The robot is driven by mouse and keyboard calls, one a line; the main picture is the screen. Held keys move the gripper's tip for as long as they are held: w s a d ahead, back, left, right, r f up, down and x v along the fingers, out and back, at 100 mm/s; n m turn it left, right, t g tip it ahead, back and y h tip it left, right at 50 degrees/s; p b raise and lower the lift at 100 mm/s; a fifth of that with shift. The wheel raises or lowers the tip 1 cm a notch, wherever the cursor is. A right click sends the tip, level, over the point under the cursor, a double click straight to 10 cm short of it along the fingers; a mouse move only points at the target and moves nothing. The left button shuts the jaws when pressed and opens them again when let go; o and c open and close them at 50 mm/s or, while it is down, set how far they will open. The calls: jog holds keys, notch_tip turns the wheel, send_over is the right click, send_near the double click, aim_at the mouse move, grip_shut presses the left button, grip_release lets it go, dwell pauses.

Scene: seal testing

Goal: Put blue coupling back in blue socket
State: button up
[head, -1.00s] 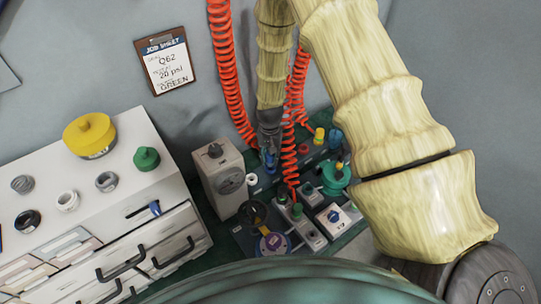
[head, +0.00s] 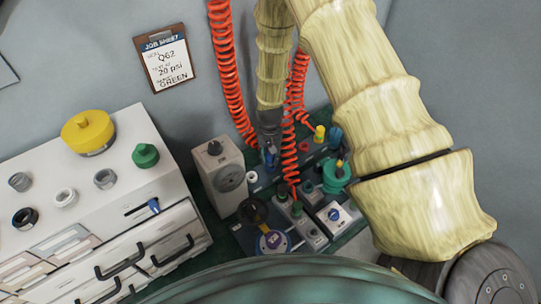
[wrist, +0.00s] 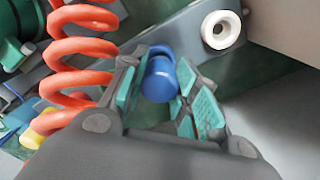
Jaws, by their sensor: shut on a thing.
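My gripper (wrist: 160,92) is shut on the blue coupling (wrist: 158,78), whose rounded blue body shows between the teal-padded fingers in the wrist view. In the head view my gripper (head: 268,140) points down at the back of the bench, with the blue coupling (head: 271,157) at its tip. The coupling is close to the grey rail of fittings; contact cannot be told. I cannot make out the blue socket; the gripper and coupling may hide it. A white ring-shaped socket (wrist: 221,30) lies to the upper right of the coupling in the wrist view.
Coiled red hoses (head: 228,75) hang close to my gripper; one coil (wrist: 80,55) is just left of the fingers. A grey box with a dial (head: 218,178) stands left. A red fitting (head: 303,147), yellow fitting (head: 319,133) and teal device (head: 336,175) stand right.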

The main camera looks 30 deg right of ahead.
jog(key=shift+f, duration=0.6)
jog(key=o, duration=1.2)
jog(key=shift+c, duration=0.2)
notch_tip(320, 180, up, 12)
jog(key=shift+r, duration=0.1)
